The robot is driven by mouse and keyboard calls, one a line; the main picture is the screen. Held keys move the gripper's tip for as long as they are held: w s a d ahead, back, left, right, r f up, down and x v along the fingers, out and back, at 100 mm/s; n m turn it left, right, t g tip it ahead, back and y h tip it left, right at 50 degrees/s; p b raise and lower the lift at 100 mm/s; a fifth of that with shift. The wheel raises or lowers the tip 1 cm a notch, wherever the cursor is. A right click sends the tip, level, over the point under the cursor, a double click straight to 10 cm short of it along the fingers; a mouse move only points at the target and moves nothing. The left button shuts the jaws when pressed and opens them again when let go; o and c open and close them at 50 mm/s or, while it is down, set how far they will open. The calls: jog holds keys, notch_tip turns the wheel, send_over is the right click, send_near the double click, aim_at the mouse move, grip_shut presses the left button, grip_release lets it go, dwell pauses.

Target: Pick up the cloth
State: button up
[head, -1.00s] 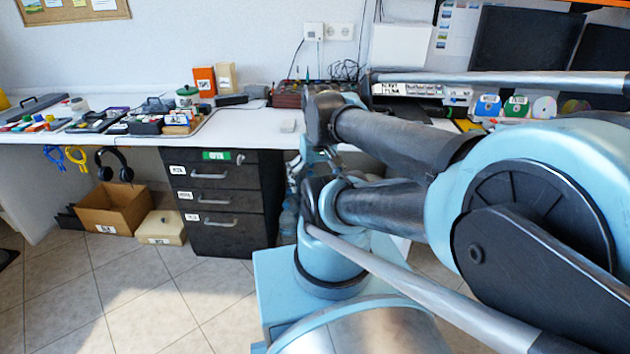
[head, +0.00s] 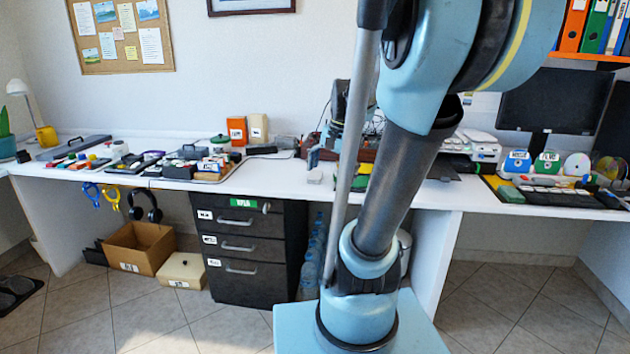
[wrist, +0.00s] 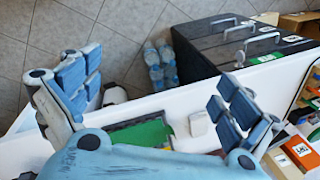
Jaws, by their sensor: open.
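A small pale grey folded piece, which looks like the cloth (head: 315,176), lies on the white desk just right of the drawer unit. It also shows in the wrist view (wrist: 199,124), near the inner side of the right finger. I cannot be sure from its look that it is cloth. My gripper (wrist: 155,90) is open and empty, its blue padded fingers wide apart above the desk. In the head view my gripper (head: 323,152) is just above the pale piece, partly hidden by my arm. It does not appear to touch the piece.
A green flat item (wrist: 145,138) lies beside the pale piece. A tray of small objects (head: 235,171) is to the left, with orange (head: 237,130) and beige boxes (head: 258,128) behind. Black drawers (head: 245,250) stand under the desk. A monitor (head: 553,100) stands right.

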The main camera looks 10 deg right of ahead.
jog(key=w+d+r+m+y, duration=0.1)
jog(key=w+r+m, duration=0.15)
jog(key=w, duration=0.45)
jog(key=w+d+r+m, duration=0.2)
jog(key=w+m, duration=0.2)
jog(key=w, duration=0.3)
jog(key=m+y, duration=0.2)
jog(key=m, duration=0.5)
send_near(316, 175)
jog(key=x, duration=0.3)
jog(key=shift+w+a+f+n, duration=0.1)
jog(key=shift+a+f+n, duration=0.15)
jog(key=shift+a, duration=0.1)
jog(key=shift+w+x, duration=0.1)
jog(key=shift+x, duration=1.15)
jog(key=shift+w+x, duration=0.15)
jog(key=shift+x, duration=1.1)
jog(key=shift+d, duration=0.15)
jog(key=c, duration=1.1)
jog(key=shift+c, duration=0.2)
